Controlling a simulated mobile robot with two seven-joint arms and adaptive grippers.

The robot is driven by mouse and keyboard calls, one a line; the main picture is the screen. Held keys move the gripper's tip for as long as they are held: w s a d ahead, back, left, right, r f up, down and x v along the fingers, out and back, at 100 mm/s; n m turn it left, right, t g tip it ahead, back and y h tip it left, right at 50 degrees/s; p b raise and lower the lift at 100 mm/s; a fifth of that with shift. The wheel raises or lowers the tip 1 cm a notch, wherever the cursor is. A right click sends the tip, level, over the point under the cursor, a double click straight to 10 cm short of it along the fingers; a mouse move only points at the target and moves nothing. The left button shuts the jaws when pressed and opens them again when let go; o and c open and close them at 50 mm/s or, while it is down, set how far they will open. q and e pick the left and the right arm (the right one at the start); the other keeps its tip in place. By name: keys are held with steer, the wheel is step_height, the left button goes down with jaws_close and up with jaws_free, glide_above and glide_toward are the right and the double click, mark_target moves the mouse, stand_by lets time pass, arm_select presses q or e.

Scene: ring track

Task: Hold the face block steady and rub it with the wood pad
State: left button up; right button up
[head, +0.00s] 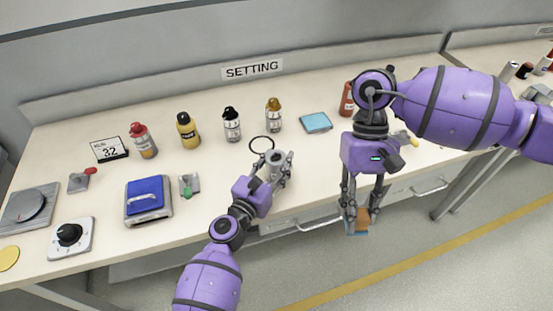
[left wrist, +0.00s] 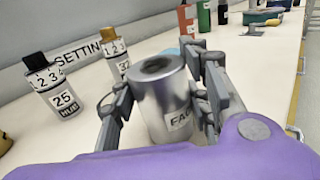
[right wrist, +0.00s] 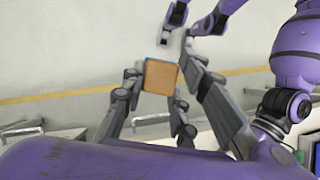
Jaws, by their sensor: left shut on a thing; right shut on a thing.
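The face block (head: 274,158) is a grey metal cylinder with a dark hole in its top, upright near the table's front edge. In the left wrist view the face block (left wrist: 162,88) shows a white label, partly hidden by a finger. My left gripper (head: 279,171) is shut around its sides. The wood pad (head: 363,216) is a small tan block with a blue strip along its bottom. My right gripper (head: 356,222) is shut on it, pointing down, in front of the table edge and right of the face block. The wood pad (right wrist: 160,76) shows its tan face in the right wrist view.
Several labelled bottles, including a black-capped one (head: 232,125), stand behind the face block. A blue-topped box (head: 148,201) and a dial unit (head: 70,237) are at left. Table drawers have protruding handles (head: 319,222).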

steer(key=w+a+r+m+t+y, duration=0.25)
steer(key=w+a+r+m, duration=0.25)
steer(key=w+a+m, duration=0.55)
steer(key=w+a+r+m+t+y, duration=0.25)
steer(key=w+a+r+m, duration=0.4)
steer(key=w, duration=0.65)
step_height(320, 180, down, 6)
steer(key=m, duration=0.1)
steer(key=shift+s+a+f+t, duration=0.15)
steer(key=shift+s+t, duration=0.05)
steer(key=shift+t, duration=0.2)
steer(key=shift+f, duration=0.1)
steer(key=shift+f, duration=2.35)
steer(key=shift+f, duration=1)
